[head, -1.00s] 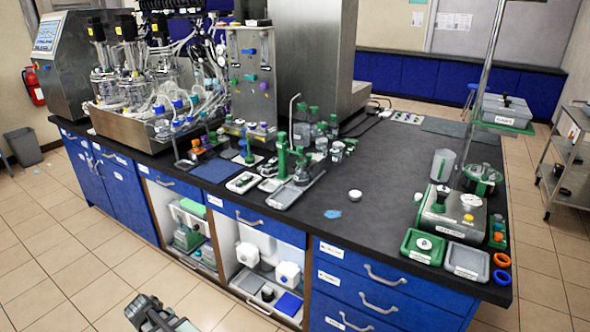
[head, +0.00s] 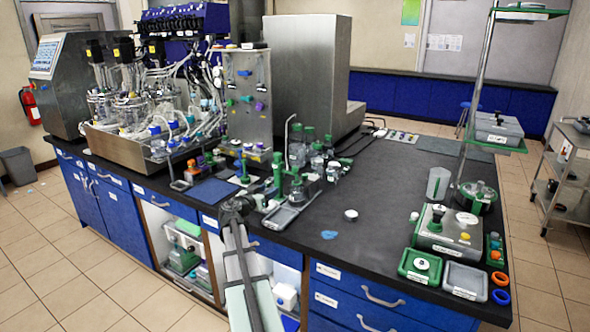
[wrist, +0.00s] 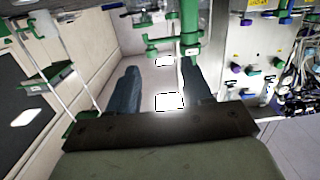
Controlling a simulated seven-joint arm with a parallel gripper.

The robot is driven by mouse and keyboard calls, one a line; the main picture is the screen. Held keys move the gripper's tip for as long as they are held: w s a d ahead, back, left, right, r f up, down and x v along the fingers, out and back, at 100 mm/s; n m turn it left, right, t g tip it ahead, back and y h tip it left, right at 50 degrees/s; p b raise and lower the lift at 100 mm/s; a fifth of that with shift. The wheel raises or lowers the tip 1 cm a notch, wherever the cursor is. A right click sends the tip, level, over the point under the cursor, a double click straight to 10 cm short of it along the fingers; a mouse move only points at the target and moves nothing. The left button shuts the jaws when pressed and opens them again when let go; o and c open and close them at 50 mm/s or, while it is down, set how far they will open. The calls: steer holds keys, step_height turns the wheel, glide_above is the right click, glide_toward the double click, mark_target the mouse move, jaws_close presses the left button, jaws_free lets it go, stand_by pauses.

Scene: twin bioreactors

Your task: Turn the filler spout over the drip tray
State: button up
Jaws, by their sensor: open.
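The filler is a green upright column (head: 278,170) near the front edge of the black bench in the head view. A grey drip tray (head: 280,217) lies in front of it, to its right. In the wrist view the green filler (wrist: 190,35) stands beyond my fingertips, with green arms reaching left; I cannot tell which part is the spout. My gripper (wrist: 162,85) is open, its two dark fingers spread with nothing between them. In the head view my gripper (head: 240,204) is just left of the filler and tray, seemingly apart from them. Its fingertips are hard to make out there.
Green-capped bottles (head: 309,140) crowd behind the filler. A blue mat (head: 212,191) lies to the left, and a steel panel (head: 248,95) with coloured knobs stands behind.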

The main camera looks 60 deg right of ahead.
mark_target(293, 169)
steer(key=shift+m+h, duration=0.4)
steer(key=shift+h, duration=0.1)
steer(key=d+r, duration=0.1)
steer(key=d, duration=0.4)
steer(key=s+d+r, duration=0.1)
steer(key=d, duration=0.5)
steer(key=s+d+r, duration=0.1)
steer(key=d, duration=0.4)
steer(key=shift+d, duration=0.4)
steer(key=shift+c, duration=0.3)
jaws_close()
